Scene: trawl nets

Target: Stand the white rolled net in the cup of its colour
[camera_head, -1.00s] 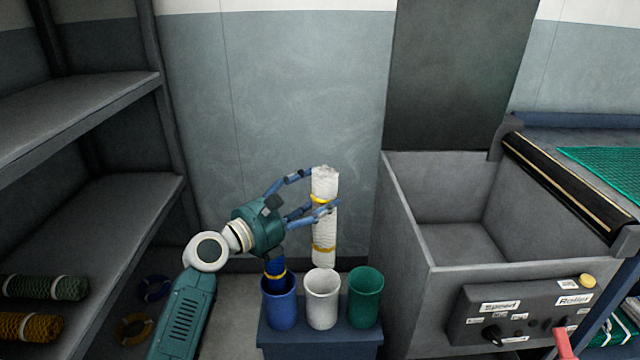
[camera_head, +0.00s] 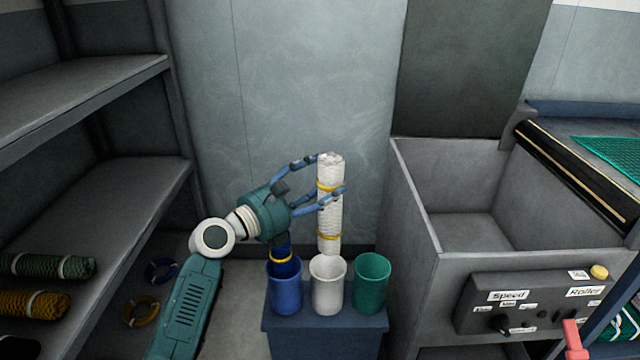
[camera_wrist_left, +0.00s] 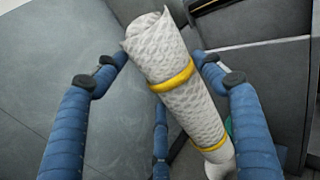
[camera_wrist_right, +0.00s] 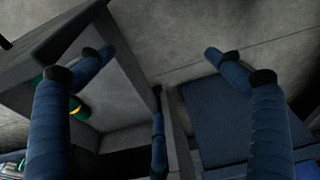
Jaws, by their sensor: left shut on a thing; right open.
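The white rolled net (camera_head: 329,222) has two yellow bands and stands nearly upright in my left gripper (camera_head: 330,178), which is shut on its upper part. The roll's lower end is right at or just above the white cup's (camera_head: 327,287) rim; I cannot tell whether it has entered. In the left wrist view the roll (camera_wrist_left: 180,85) lies between the blue fingers. The blue cup (camera_head: 284,290) stands left of the white one, with a dark blue roll (camera_head: 281,262) in it. The green cup (camera_head: 372,285) stands to the right. My right gripper (camera_wrist_right: 160,70) is open and empty.
The cups stand on a blue stand (camera_head: 325,325). A grey shelf unit (camera_head: 90,225) at left holds a green roll (camera_head: 45,266) and a yellow roll (camera_head: 35,303). A grey bin (camera_head: 455,225) with a control panel (camera_head: 535,297) stands close on the right.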

